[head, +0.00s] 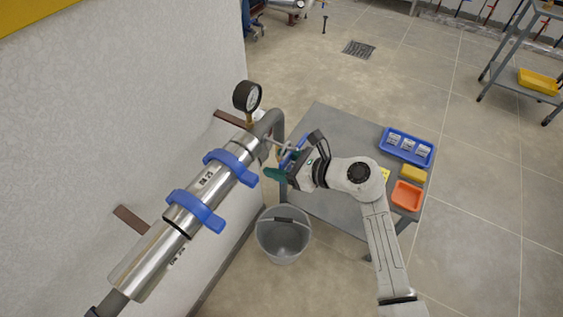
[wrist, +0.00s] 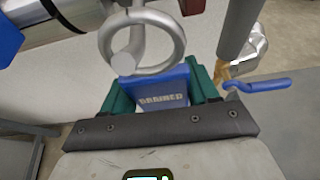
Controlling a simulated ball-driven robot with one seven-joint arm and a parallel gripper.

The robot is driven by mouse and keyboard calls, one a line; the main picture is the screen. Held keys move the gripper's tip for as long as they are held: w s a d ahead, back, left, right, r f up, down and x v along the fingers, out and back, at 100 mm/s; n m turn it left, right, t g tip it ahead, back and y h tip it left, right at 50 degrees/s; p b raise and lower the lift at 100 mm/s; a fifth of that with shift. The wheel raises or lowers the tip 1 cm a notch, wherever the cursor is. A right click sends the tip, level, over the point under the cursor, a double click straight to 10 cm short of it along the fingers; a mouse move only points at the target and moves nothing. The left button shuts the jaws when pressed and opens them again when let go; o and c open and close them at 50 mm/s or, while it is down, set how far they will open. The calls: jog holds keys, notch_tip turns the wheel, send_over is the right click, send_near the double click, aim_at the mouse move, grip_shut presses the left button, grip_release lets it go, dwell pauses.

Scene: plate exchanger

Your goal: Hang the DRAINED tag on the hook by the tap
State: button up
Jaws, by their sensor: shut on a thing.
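The blue DRAINED tag (wrist: 163,92) is held between the green fingers of my gripper (wrist: 160,95) in the wrist view, its lettering facing the camera. A grey ring (wrist: 181,45) stands just above the tag. A rounded metal peg end, seemingly the hook (wrist: 123,63), shows inside the ring's outline. I cannot tell for sure whether the ring hangs around the peg or lies in front of it. The tap, with brass body and blue lever (wrist: 262,84), is to the right. In the head view my gripper (head: 280,174) is beside the pipe end, and the tag is hard to make out.
The steel exchanger tube (head: 150,262) with blue clamps (head: 195,210) runs along the wall. A gauge (head: 247,96) stands above the pipe. A grey bucket (head: 284,252) is below. The grey table (head: 322,117) holds a blue tray (head: 424,163), a yellow block and an orange tray (head: 408,196).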

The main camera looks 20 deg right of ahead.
jog(key=o, duration=1.1)
jog(key=shift+s, duration=0.1)
jog(key=v, duration=1)
jog(key=shift+s+d+r, duration=0.1)
jog(key=shift+s+d, duration=0.1)
jog(key=shift+s, duration=0.05)
